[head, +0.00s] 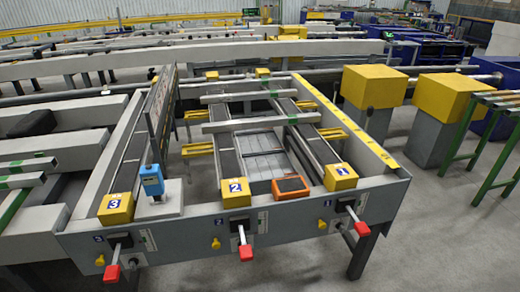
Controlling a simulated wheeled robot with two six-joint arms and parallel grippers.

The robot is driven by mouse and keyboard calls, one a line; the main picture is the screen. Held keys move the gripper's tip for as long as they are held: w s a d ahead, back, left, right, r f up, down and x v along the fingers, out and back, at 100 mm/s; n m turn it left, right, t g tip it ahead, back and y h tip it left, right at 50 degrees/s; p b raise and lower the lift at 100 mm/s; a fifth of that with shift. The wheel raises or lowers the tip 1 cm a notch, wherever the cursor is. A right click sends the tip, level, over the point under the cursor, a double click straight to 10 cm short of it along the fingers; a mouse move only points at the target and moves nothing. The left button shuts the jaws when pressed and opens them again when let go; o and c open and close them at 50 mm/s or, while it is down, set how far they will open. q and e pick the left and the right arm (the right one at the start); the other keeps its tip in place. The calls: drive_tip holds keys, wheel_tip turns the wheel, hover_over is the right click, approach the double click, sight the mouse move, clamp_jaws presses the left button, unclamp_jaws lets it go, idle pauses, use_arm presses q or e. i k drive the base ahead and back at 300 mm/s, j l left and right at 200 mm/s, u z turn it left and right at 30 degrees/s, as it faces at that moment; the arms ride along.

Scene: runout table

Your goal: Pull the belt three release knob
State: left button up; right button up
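The runout table has three belts, each with a yellow block at its near end. The block with number 3 (115,208) is at the left. Below it, on the grey front panel (185,240), a small yellow knob (99,260) sits at the far left, next to a black switch box and a red-handled lever (112,273) that points down. Similar yellow knobs show under belt two (216,243) and belt one (322,224). Neither of my grippers is in view.
Red-handled levers stick out below belt two (245,252) and belt one (361,228). A blue device (151,180) stands between belts three and two. An orange tray-like item (290,187) lies between belts two and one. The floor in front is clear.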

sight(100, 262)
drive_tip(key=u, duration=1.4)
